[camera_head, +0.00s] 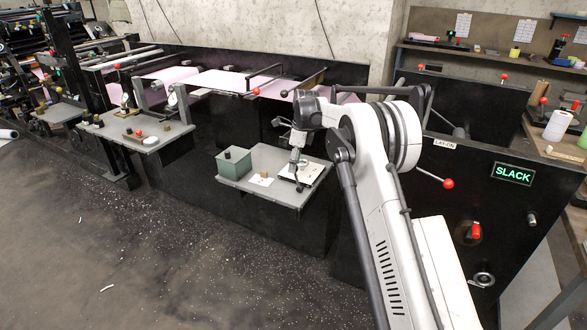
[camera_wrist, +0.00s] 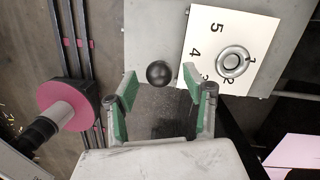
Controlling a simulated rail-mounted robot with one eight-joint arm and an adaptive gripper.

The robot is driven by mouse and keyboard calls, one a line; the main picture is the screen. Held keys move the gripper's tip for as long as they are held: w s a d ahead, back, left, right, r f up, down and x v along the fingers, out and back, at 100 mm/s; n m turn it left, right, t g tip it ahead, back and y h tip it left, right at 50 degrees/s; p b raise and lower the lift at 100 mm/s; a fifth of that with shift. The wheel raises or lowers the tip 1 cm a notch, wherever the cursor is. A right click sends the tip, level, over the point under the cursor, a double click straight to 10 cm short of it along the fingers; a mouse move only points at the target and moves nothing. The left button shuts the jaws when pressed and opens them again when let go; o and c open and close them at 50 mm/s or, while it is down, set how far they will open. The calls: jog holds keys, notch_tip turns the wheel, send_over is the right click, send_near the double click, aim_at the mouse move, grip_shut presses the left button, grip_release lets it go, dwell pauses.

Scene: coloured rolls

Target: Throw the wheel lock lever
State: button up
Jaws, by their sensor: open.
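My gripper (camera_wrist: 160,78) is open in the wrist view, with green pads on both fingers. A dark ball (camera_wrist: 160,73), like a lever knob, shows between the fingertips with a gap on each side. I cannot tell how deep it lies or whether it is the wheel lock lever. Beside it is a white plate (camera_wrist: 218,40) numbered 1 to 5, with a metal ring (camera_wrist: 234,62) on it. In the head view my gripper (camera_head: 297,178) is over the grey shelf (camera_head: 262,192). No lever is labelled as the wheel lock.
A green box (camera_head: 234,163) stands on the shelf's left. On the black panel at right are a red-knobbed lever (camera_head: 435,179) under a LAY-ON label, a red handle (camera_head: 475,231), a handwheel (camera_head: 483,280) and a lit SLACK sign (camera_head: 513,174). A pink roll (camera_wrist: 66,103) shows at left.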

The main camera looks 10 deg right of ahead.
notch_tip(320, 180, up, 10)
jog(key=d, duration=0.1)
jog(key=shift+d+f, duration=0.25)
jog(key=shift+s, duration=0.1)
jog(key=s+d+r+n+t+h, duration=0.15)
jog(key=s+r+n, duration=0.35)
jog(key=s+r, duration=0.55)
jog(key=s+d+r+n+t+y, duration=0.15)
jog(key=s+r+n, duration=0.5)
jog(key=s, duration=0.75)
jog(key=s+f+n+t+h, duration=0.1)
jog(key=s+f+n, duration=0.4)
jog(key=s, duration=1)
jog(key=s+d+f+n+t, duration=0.1)
jog(key=s+f+n+t, duration=0.2)
jog(key=s, duration=1.2)
jog(key=f+n, duration=0.2)
jog(key=shift+n+h, duration=0.35)
jog(key=shift+h, duration=0.05)
